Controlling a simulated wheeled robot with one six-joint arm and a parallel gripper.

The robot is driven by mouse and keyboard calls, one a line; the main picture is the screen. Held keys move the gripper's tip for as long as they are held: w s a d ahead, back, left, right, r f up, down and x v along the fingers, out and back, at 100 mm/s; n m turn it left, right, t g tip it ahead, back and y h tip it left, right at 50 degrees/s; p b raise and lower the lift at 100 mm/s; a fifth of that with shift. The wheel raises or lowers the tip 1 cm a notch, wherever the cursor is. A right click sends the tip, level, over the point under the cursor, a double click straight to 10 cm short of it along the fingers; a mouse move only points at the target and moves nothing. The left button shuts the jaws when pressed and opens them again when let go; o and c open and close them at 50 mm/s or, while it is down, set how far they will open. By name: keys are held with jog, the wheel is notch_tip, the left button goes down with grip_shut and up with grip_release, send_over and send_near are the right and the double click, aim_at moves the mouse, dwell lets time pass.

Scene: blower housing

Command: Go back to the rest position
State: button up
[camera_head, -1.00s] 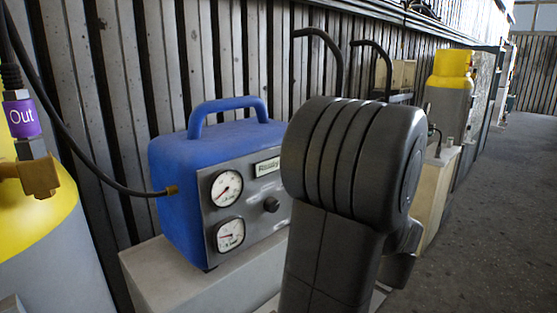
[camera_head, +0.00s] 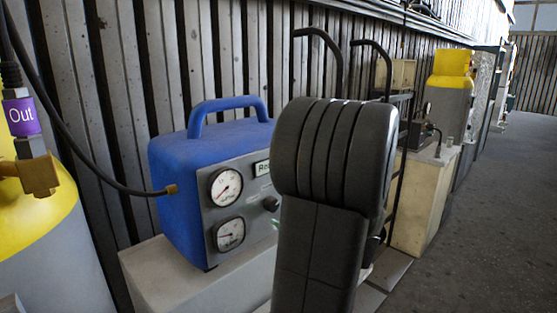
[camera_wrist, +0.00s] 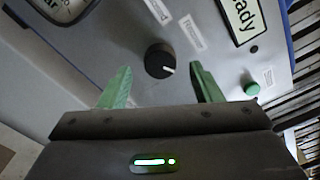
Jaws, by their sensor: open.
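My gripper (camera_wrist: 161,88) shows in the wrist view with its two green fingers apart and nothing between them. It faces the grey panel of the blue machine, and a black knob (camera_wrist: 160,61) appears just beyond the gap between the fingertips. The distance to the knob is hard to tell. In the head view, my dark arm stands in front of the blue machine (camera_head: 172,165) and hides its right part. The gripper itself is hidden there.
A yellow and grey cylinder (camera_head: 40,235) with a purple "Out" tag stands at the left. A black hose (camera_head: 85,160) runs to the machine. The machine sits on a light block (camera_head: 190,280). A beige box (camera_head: 420,200) stands behind my arm. Open floor (camera_head: 490,220) lies at the right.

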jog(key=x, duration=0.2)
jog(key=shift+w+a+f, duration=0.15)
jog(key=shift+w+a, duration=0.1)
jog(key=shift+a, duration=0.1)
jog(key=shift+d+f+n+b, duration=0.1)
jog(key=shift+n+b, duration=0.55)
jog(key=shift+n, duration=0.05)
jog(key=n+b, duration=0.1)
jog(key=n, duration=0.1)
jog(key=shift+n, duration=0.4)
jog(key=n+b, duration=0.2)
jog(key=n, duration=0.7)
jog(key=shift+n, duration=0.4)
jog(key=shift+n+p, duration=1.25)
jog(key=shift+n, duration=0.95)
